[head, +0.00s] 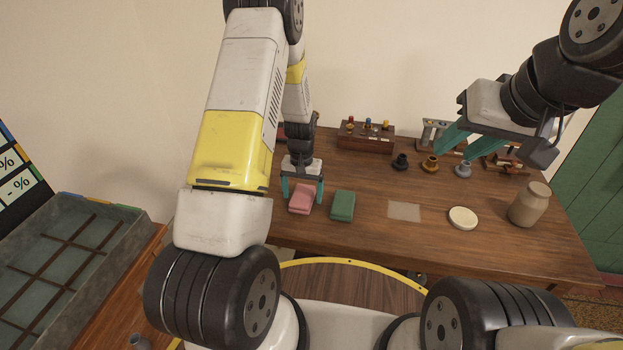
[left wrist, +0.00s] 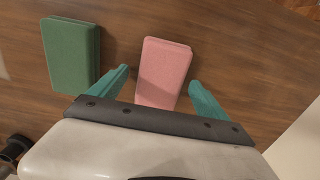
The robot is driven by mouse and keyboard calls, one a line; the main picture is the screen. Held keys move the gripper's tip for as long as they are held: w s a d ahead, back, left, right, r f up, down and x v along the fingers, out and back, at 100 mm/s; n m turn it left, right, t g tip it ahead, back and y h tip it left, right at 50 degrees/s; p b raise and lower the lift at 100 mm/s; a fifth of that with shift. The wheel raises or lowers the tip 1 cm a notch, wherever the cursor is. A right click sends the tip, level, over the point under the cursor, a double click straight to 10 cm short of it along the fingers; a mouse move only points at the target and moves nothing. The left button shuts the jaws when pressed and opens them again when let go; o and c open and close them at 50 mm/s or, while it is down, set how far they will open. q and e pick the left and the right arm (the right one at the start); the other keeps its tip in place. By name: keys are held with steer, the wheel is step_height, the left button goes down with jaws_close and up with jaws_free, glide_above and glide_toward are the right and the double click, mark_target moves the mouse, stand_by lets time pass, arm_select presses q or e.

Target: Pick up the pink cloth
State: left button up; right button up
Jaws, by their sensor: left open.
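The pink cloth (head: 302,199) lies folded on the wooden table, left of a folded green cloth (head: 342,205). My left gripper (head: 302,191) is open, its teal fingers on either side of the pink cloth in the head view. In the left wrist view the pink cloth (left wrist: 164,73) shows between and beyond the two open fingers (left wrist: 158,83), with no finger clearly touching it. The green cloth (left wrist: 71,54) is outside the fingers to the left. My right gripper (head: 461,138) is above the back right of the table; its fingers appear spread and empty.
The wooden table (head: 375,235) also bears a wooden block with knobs (head: 365,135), a pale square (head: 404,211), a cream disc (head: 463,218) and a beige jar (head: 529,204). Small dark, amber and grey pieces stand near the back. A grey divided tray (head: 95,290) is at left.

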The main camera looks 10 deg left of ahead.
mark_target(303, 198)
arm_select(q)
steer(key=c, duration=1.4)
steer(key=shift+c, duration=0.2)
steer(key=shift+r, duration=0.6)
step_height(303, 198, up, 2)
steer(key=shift+r, duration=0.1)
steer(key=shift+s+d+r, duration=0.15)
steer(key=shift+s+d, duration=0.05)
steer(key=shift+s, duration=0.5)
steer(key=s+d+r, duration=0.1)
steer(key=s+d, duration=0.3)
steer(key=s, duration=1)
steer(key=shift+d+r, duration=0.15)
